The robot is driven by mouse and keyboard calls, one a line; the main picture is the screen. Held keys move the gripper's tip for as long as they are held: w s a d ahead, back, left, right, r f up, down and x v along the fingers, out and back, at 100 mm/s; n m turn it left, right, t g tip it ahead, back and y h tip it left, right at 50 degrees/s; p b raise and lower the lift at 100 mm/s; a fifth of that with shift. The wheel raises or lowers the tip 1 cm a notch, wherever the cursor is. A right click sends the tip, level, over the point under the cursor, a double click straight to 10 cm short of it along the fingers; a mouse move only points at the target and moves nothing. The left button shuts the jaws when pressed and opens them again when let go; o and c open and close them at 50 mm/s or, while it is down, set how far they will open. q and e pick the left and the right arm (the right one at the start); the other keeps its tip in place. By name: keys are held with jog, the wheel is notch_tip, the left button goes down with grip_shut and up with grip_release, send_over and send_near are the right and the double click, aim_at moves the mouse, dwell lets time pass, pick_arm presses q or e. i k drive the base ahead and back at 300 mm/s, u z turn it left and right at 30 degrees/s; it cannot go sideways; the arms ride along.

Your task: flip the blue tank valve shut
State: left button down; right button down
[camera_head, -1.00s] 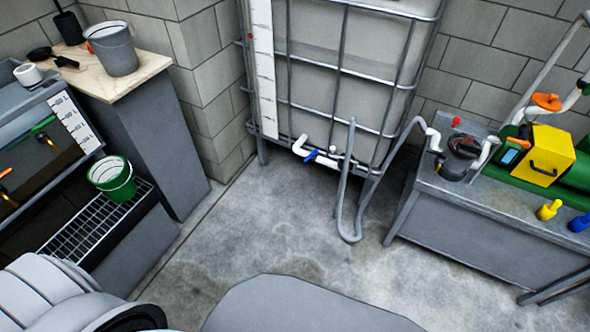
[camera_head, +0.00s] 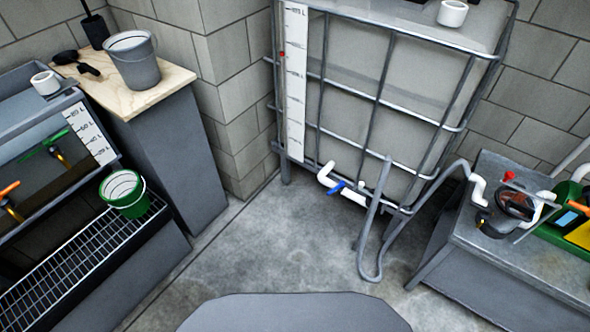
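The blue tank valve handle (camera_head: 337,187) sits on the white outlet pipe (camera_head: 326,174) at the bottom front of the caged white tank (camera_head: 405,107). The handle is small in view and tilted; I cannot tell its exact setting. A grey hose (camera_head: 372,220) hangs in a loop just right of the valve and partly covers the pipe's end. Neither of my grippers shows in the head view.
A workbench with a pump (camera_head: 515,203) stands at the right. A grated shelf holds a green bucket (camera_head: 124,193) at the left. A grey bucket (camera_head: 133,60) stands on a wooden-topped cabinet. Concrete floor (camera_head: 290,255) before the tank is clear.

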aim_at(342, 183)
jog(key=u, duration=0.15)
jog(key=i, duration=1.05)
jog(key=z, duration=0.3)
